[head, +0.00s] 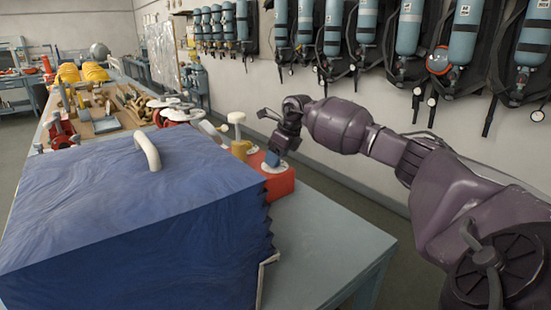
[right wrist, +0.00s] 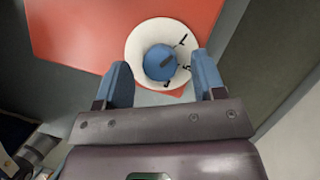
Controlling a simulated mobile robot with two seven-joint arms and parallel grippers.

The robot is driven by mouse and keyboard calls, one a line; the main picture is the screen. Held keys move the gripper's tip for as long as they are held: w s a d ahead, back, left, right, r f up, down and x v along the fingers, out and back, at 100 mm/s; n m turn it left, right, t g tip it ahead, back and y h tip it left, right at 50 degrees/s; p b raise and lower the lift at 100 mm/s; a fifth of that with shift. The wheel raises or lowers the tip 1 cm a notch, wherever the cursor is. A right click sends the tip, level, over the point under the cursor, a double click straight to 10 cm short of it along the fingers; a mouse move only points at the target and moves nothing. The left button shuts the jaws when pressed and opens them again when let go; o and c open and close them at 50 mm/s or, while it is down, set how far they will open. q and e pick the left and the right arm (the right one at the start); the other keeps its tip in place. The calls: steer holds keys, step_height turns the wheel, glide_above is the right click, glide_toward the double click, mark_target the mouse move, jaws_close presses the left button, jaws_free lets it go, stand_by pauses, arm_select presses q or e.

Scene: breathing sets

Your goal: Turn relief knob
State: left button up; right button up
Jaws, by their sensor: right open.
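The relief knob (right wrist: 160,62) is a round blue knob with a dark pointer mark, on a white dial (right wrist: 143,37) with black numerals. My right gripper (right wrist: 162,82) is open, with blue fingers on either side of the knob's near part. In the head view the right gripper (head: 274,158) points down over the dial and hides the knob. My left gripper is not in view.
A large blue box (head: 130,225) with a white handle (head: 148,151) fills the left front of the table. Valves and tools crowd the table behind it. Blue cylinders (head: 462,32) with harnesses hang on the right wall. The table's right front corner (head: 325,245) is bare.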

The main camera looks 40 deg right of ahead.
steer(key=shift+w+f, duration=0.2)
steer(key=shift+f, duration=0.25)
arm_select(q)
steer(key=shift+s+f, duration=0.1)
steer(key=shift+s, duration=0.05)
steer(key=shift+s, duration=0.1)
arm_select(e)
steer(key=c, duration=0.9)
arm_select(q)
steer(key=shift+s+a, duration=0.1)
